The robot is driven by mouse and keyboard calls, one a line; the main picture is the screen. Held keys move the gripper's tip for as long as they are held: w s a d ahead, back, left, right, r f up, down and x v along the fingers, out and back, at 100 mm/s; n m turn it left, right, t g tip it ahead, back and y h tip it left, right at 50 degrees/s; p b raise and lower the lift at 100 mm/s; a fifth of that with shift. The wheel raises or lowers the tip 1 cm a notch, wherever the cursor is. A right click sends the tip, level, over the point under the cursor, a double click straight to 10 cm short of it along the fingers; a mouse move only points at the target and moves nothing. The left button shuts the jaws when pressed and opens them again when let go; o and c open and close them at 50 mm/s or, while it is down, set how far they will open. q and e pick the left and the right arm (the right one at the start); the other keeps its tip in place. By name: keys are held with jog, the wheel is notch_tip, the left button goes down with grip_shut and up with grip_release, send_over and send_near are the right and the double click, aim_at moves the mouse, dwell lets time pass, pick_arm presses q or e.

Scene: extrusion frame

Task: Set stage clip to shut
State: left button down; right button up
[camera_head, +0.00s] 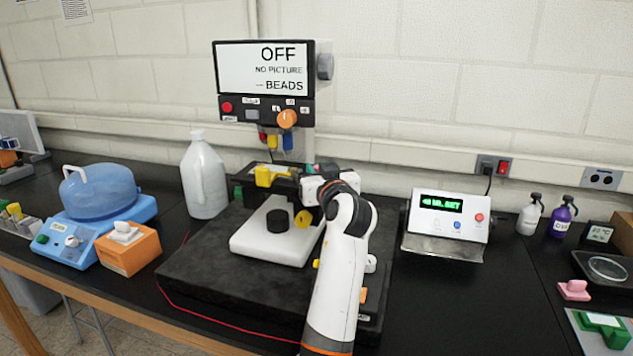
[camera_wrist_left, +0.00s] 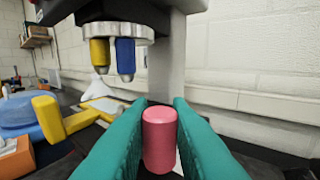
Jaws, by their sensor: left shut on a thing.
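The microscope (camera_head: 285,125) stands on a dark slab, with a screen reading OFF, NO PICTURE and BEADS. My left gripper (camera_head: 308,168) is at its stage, below the coloured objectives. In the left wrist view, its teal fingers (camera_wrist_left: 160,112) are shut on an upright pink cylindrical knob (camera_wrist_left: 160,140). The knob may belong to the stage clip; its lower end and the clip itself are hidden, so I cannot tell the clip's position. A yellow and a blue objective (camera_wrist_left: 125,58) hang above and beyond the fingers. My right gripper is in neither view.
A yellow handle (camera_wrist_left: 48,118) sticks up left of the fingers. A white jug (camera_head: 204,178) and a blue bath (camera_head: 100,195) stand to the left. A display box (camera_head: 446,215) stands to the right. A red cable runs along the slab's front.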

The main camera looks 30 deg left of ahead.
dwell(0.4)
pick_arm(q)
jog(key=c, duration=1.4)
grip_release()
jog(key=shift+o, duration=0.2)
